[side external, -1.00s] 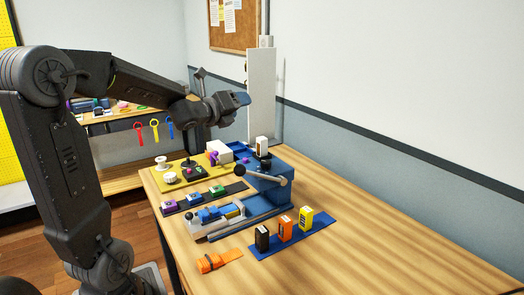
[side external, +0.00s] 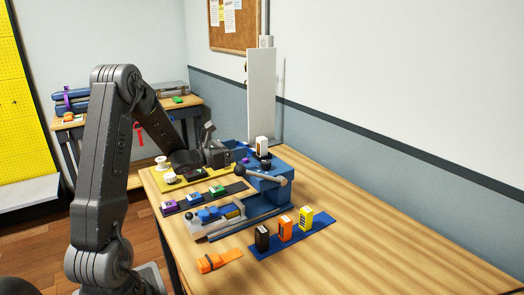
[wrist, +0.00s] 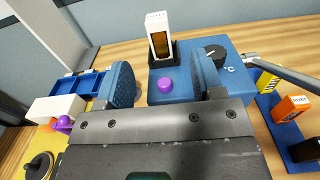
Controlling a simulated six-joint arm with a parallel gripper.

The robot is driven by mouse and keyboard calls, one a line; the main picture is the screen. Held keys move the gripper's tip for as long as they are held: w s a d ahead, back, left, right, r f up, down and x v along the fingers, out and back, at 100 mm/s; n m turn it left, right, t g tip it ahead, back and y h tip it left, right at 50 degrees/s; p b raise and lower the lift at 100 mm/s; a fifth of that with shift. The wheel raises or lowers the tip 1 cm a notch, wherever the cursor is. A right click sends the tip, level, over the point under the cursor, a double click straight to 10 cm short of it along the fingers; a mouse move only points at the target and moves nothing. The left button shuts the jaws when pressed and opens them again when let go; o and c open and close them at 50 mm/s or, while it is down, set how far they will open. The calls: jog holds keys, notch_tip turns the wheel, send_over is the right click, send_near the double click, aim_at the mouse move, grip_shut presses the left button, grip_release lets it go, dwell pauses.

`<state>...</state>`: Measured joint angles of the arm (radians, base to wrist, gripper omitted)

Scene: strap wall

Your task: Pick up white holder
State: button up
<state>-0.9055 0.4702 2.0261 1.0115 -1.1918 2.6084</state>
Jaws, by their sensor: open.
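The white holder (side external: 262,145) stands upright in a small black base on top of the blue machine. In the wrist view the white holder (wrist: 149,38) shows an amber-brown middle in a white frame, beyond my fingers. My gripper (side external: 238,154) is low at the machine's far left edge, to the left of the holder. In the wrist view my gripper (wrist: 164,82) has its two blue fingers wide apart, with nothing between them touching. A purple knob (wrist: 166,86) on the machine top shows between the fingers. The holder is apart from both fingers.
The blue machine (side external: 268,183) has a lever (side external: 265,175) at its front and a black dial (wrist: 215,54) on top. A white block (wrist: 57,109) lies left of my fingers. Black, orange and yellow boxes (side external: 305,219) stand on a blue strip. The table's right side is clear.

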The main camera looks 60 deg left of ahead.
aim_at(258, 141)
jog(key=w, duration=1)
jog(key=shift+w+a+r, duration=0.15)
jog(key=shift+r, duration=0.05)
jog(key=shift+c, duration=0.2)
jog(key=c, duration=1)
jog(key=shift+r, duration=0.1)
